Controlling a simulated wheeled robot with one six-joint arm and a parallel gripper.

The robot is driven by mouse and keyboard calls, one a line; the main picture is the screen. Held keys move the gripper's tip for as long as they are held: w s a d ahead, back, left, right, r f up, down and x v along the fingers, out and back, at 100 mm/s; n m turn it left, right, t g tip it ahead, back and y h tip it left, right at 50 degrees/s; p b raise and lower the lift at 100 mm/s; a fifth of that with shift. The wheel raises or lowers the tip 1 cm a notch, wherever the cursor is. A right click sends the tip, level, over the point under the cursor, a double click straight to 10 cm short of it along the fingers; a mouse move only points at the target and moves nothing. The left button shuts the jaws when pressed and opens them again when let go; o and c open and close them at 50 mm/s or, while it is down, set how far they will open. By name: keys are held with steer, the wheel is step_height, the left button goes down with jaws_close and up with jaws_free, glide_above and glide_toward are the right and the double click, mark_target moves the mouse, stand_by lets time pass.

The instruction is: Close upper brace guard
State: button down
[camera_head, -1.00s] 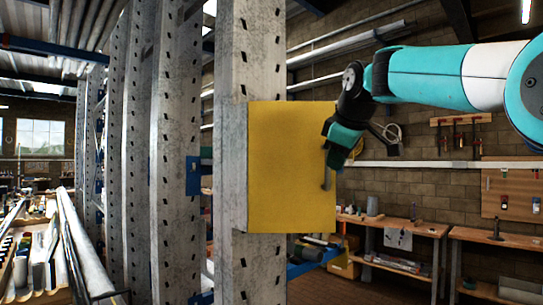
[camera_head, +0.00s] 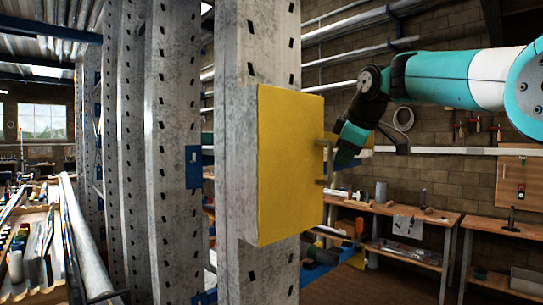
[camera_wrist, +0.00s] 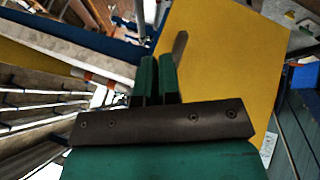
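The upper brace guard (camera_head: 288,165) is a flat yellow panel on a perforated grey steel post (camera_head: 232,120). It stands out at an angle, with its right edge farther from me than its left. A thin grey handle (camera_head: 322,182) is at its right edge. In the wrist view, the green fingers (camera_wrist: 158,78) are close together at the handle (camera_wrist: 180,46), with the yellow panel (camera_wrist: 225,70) behind and right.
More perforated posts (camera_head: 165,150) stand in a row to the left, with long pipes (camera_head: 85,245) lying beside them. Workbenches (camera_head: 400,212) stand along the brick wall at the back right. A blue bracket (camera_head: 193,167) sticks out from a post left of the guard.

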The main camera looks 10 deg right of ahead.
steer(key=shift+w+n, duration=0.3)
steer(key=shift+w, duration=0.2)
steer(key=shift+y, duration=0.3)
steer(key=shift+f, duration=0.1)
